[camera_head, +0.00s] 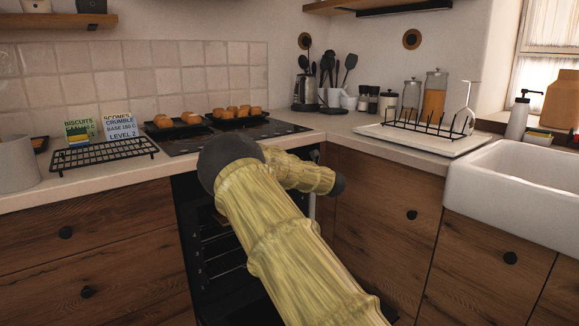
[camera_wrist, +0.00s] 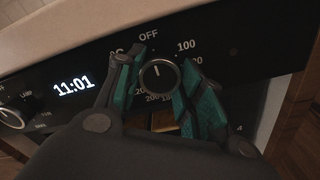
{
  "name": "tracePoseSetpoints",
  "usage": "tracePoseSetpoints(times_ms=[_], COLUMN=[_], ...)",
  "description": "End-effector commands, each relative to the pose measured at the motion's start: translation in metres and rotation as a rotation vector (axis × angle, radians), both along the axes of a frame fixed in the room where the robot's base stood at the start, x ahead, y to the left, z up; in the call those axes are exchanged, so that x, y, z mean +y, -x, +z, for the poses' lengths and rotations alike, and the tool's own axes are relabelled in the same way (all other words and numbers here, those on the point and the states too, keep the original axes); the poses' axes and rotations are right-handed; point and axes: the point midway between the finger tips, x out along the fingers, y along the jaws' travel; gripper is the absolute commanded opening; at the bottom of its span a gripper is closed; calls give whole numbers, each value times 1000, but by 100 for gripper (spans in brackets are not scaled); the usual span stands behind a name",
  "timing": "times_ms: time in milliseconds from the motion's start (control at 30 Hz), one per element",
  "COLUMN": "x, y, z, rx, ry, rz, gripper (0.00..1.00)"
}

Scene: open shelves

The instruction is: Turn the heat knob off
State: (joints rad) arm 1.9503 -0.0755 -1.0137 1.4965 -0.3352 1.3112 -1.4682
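The heat knob (camera_wrist: 158,77) is a round dark dial with a light rim on the oven's black front panel, in the wrist view. Its small white mark points up, roughly towards the OFF label (camera_wrist: 148,35). My gripper (camera_wrist: 160,62) has one teal-padded finger on each side of the knob. The pads are very close to its rim; I cannot tell whether they touch it. In the head view, my arm hides the knob and my gripper.
A lit clock (camera_wrist: 74,86) and a lamp knob (camera_wrist: 14,113) are left of the heat knob. Above, the cooktop (camera_head: 290,127) holds trays of baked goods (camera_head: 236,112). A wire rack (camera_head: 105,153) is left, a white sink (camera_head: 520,190) right. Wooden cabinets flank the oven.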

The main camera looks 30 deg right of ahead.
Motion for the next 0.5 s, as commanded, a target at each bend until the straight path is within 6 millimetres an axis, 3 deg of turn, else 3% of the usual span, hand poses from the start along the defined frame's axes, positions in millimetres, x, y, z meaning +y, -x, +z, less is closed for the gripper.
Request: tracePoseSetpoints(times_ms=[500], x=[-1], y=[8], z=[1], rx=[-1], ry=[0], rz=[-1], gripper=[48])
